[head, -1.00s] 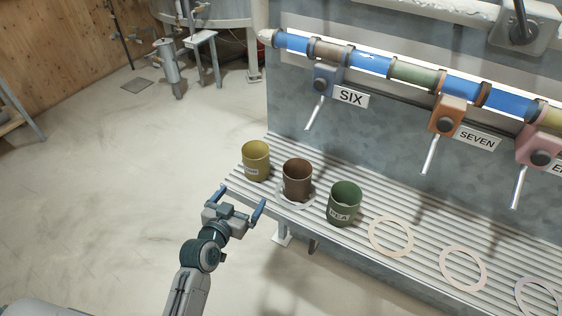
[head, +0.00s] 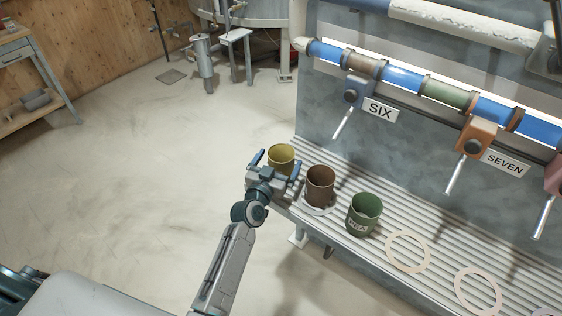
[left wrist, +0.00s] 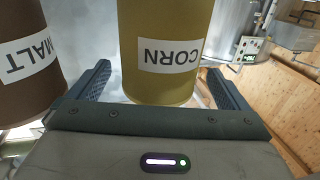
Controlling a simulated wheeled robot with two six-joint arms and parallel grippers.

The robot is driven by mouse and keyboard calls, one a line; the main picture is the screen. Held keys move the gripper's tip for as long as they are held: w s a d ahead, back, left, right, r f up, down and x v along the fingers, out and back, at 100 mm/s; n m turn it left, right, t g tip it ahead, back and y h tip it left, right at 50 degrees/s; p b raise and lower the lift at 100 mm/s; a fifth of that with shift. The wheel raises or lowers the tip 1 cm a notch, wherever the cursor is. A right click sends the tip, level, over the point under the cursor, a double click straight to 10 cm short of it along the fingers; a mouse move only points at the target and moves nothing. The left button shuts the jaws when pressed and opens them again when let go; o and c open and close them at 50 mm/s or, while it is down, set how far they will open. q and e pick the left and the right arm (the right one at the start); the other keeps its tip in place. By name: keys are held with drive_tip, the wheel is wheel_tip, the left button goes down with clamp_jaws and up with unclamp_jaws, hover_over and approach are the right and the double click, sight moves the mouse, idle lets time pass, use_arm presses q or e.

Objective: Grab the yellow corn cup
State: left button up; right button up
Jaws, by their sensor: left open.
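The yellow corn cup (head: 282,154) stands at the left end of the slatted shelf, partly hidden behind my left gripper in the head view. In the left wrist view the corn cup (left wrist: 165,85) shows its upside-down CORN label, and it lies between the two fingers. My left gripper (head: 276,165) is open, with one finger on each side of the cup; it also shows in the left wrist view (left wrist: 158,88). I see no clear contact. My right gripper is not in view.
A brown malt cup (head: 320,186) stands close beside the corn cup, near my finger in the wrist view. A green pea cup (head: 364,214) is further right. Pale rings (head: 408,251) lie on the slatted shelf (head: 385,200). Levers hang above from the pipe.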

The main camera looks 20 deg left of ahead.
use_arm(q)
drive_tip(key=w, duration=0.2)
drive_tip(key=shift+w+d, duration=0.2)
drive_tip(key=shift+w, duration=0.15)
drive_tip(key=c, duration=1.1)
